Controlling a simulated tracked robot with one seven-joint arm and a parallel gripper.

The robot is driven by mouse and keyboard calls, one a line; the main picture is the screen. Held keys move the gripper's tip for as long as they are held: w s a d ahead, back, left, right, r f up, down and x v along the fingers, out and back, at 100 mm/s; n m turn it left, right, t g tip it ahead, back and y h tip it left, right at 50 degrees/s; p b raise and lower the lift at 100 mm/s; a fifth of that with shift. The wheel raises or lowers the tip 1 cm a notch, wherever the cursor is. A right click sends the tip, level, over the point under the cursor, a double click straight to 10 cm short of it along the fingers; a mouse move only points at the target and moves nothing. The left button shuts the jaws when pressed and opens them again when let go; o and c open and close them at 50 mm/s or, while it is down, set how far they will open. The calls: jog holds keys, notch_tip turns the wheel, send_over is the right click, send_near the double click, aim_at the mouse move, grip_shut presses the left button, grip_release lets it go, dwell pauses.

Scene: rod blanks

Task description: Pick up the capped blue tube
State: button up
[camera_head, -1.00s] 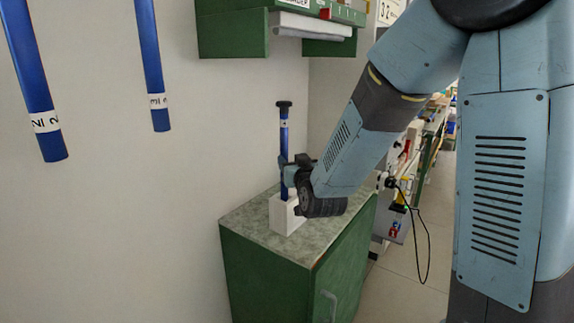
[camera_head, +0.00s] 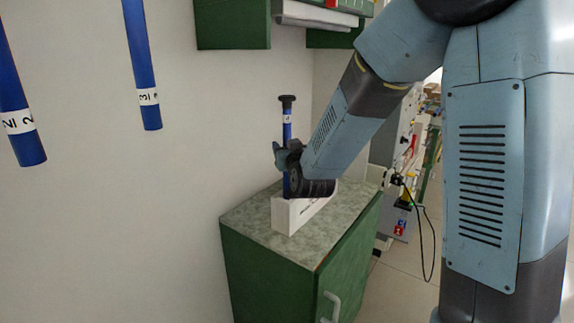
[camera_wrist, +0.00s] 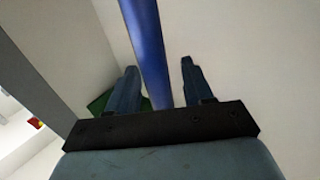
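The capped blue tube (camera_head: 287,130) stands upright with a black cap on top and a white label below it. Its lower end is at the white block (camera_head: 290,216) on the green cabinet; whether it sits in a hole is not clear. My gripper (camera_head: 281,157) is at the tube's middle height. In the wrist view the blue tube (camera_wrist: 148,45) runs between the two fingers of my gripper (camera_wrist: 160,88). A gap shows between the tube and the right finger, so the gripper looks open around the tube.
The green cabinet (camera_head: 262,257) has a speckled top with free room around the block. Two larger labelled blue tubes (camera_head: 140,60) (camera_head: 15,110) show at upper left, before the wall. A green wall shelf (camera_head: 232,25) is above. A cable hangs at right.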

aim_at(290, 107)
jog(key=shift+d, duration=0.1)
grip_shut()
dwell(0.3)
jog(key=shift+r, duration=0.1)
jog(key=r, duration=1.1)
jog(key=shift+s+d+r, duration=0.25)
jog(key=shift+d, duration=0.1)
jog(key=s+d, duration=1.1)
jog(key=d, duration=0.4)
jog(key=shift+s, duration=0.4)
jog(key=shift+f, duration=0.1)
